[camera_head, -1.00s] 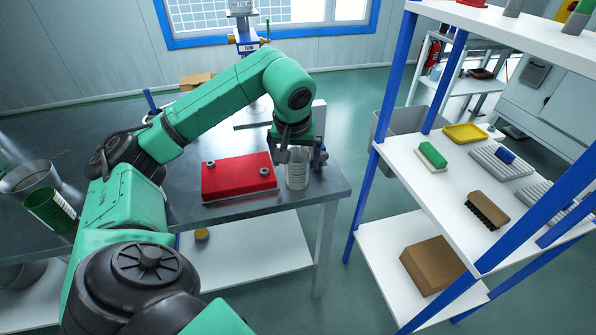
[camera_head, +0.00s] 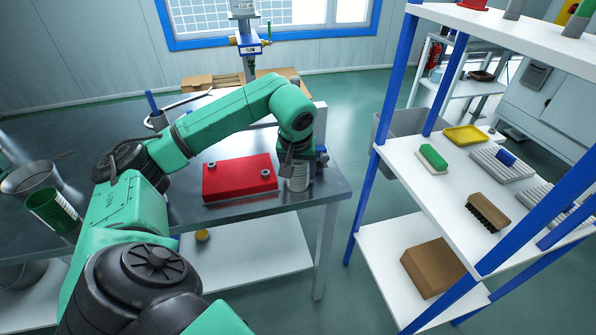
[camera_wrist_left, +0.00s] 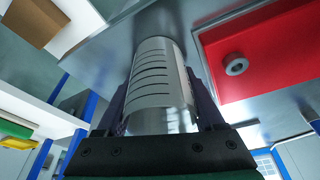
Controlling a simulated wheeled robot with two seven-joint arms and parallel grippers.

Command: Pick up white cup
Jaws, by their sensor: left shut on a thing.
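The white cup (camera_head: 298,181) has dark printed lines and stands near the right end of the dark metal table, just right of the red panel. It also shows in the left wrist view (camera_wrist_left: 160,85), between the two dark fingers. My left gripper (camera_head: 299,166) reaches down over the cup and is shut on it; the fingers (camera_wrist_left: 160,108) lie along both of its sides. The gripper and wrist hide the cup's upper part in the head view. I cannot make out a gap between the cup and the table. My right gripper is not in view.
A red panel (camera_head: 238,178) with knobs lies left of the cup. A green can (camera_head: 50,209) and a grey bucket (camera_head: 30,178) are at the far left. A white shelf unit with blue posts (camera_head: 362,190) stands to the right, beyond a floor gap.

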